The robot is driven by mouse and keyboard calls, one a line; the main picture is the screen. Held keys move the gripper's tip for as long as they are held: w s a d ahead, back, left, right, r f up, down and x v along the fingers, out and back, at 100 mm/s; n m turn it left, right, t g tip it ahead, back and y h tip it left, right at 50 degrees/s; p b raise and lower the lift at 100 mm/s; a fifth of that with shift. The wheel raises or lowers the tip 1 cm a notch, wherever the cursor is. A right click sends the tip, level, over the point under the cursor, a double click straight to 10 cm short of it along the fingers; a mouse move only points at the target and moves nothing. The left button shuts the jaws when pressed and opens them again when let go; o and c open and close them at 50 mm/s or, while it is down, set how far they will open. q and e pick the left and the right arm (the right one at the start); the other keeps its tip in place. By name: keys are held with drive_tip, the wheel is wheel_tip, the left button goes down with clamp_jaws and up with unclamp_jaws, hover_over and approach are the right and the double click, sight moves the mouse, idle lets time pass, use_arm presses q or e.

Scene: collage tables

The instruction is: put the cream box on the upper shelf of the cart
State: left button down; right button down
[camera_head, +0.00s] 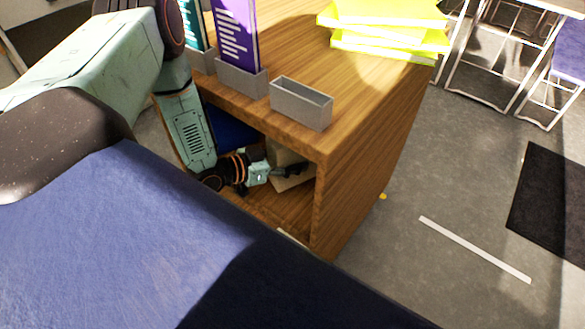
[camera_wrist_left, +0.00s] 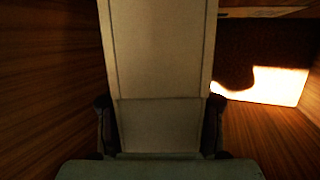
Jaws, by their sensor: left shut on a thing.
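The cream box (camera_head: 286,165) is inside the open compartment of a wooden cabinet, partly hidden by my arm and the cabinet top. In the left wrist view the cream box (camera_wrist_left: 160,55) fills the middle, with one finger on each side. My left gripper (camera_head: 292,170) is shut on the cream box; it also shows at the bottom of the left wrist view (camera_wrist_left: 160,132). I cannot tell whether the box touches the compartment floor. My right gripper is not in view. I cannot make out a cart for certain.
The wooden cabinet (camera_head: 365,160) closely surrounds my left gripper with its walls and top. On top are a grey empty holder (camera_head: 301,103), a purple book (camera_head: 236,35) in another holder, and yellow stacked items (camera_head: 385,28). Grey floor (camera_head: 440,190) is open to the right.

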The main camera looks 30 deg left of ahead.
use_arm(q)
wheel_tip(320, 180, down, 3)
drive_tip(key=shift+r+b, duration=0.1)
drive_tip(key=shift+b, duration=0.5)
drive_tip(key=shift+d+f, duration=0.1)
drive_tip(key=shift+f, duration=0.1)
drive_tip(key=shift+w, duration=0.1)
drive_tip(key=shift+r, duration=0.15)
drive_tip(key=shift+c, duration=2.4)
unclamp_jaws()
drive_tip(key=shift+f, duration=0.2)
